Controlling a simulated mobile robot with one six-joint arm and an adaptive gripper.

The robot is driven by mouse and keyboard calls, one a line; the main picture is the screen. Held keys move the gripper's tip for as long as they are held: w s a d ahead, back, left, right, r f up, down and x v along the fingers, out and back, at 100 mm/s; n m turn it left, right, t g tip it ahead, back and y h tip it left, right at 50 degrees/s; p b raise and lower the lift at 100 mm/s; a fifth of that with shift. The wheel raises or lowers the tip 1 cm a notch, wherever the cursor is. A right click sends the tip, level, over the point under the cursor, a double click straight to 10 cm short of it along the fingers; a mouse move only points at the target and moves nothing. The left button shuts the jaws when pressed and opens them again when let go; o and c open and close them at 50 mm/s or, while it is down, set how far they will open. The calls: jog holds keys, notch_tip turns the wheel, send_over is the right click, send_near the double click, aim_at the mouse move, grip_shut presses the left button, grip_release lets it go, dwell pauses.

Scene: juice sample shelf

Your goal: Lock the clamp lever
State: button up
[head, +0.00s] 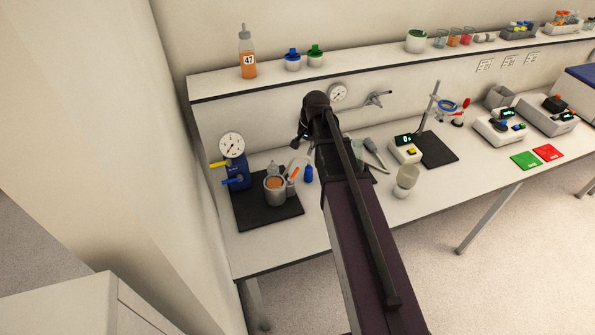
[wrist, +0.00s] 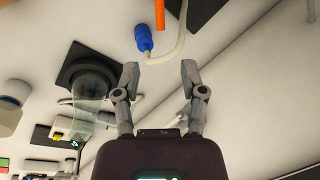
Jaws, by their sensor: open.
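A blue device (head: 237,172) with a round dial gauge (head: 232,146) stands on a black mat at the left of the bench. A yellow lever (head: 219,164) and a blue lever (head: 232,181) stick out from its left side. I cannot tell which of them is the clamp lever. A metal cup (head: 275,190) with orange contents stands beside the device. My gripper (wrist: 160,72) is open and empty in the wrist view, with a pale hose (wrist: 179,45) beyond its fingertips. In the head view it is mostly hidden by my arm, to the right of the device.
A blue-ended fitting (wrist: 143,38) and an orange tube (wrist: 159,14) show ahead in the wrist view.

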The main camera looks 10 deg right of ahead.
aim_at(297, 169)
jog(key=shift+w+a+f+b, duration=0.25)
jog(key=shift+a+f+b, duration=0.05)
jog(key=shift+f+b, duration=1.5)
jog(key=shift+w+a+f+b, duration=0.2)
jog(key=shift+a+f+b, duration=0.05)
jog(key=shift+f+b, duration=1.5)
jog(key=shift+w+a+f+b, duration=0.25)
jog(key=shift+a+f+b, duration=0.05)
jog(key=shift+f+b, duration=1.5)
jog(key=shift+f, duration=0.15)
grip_shut()
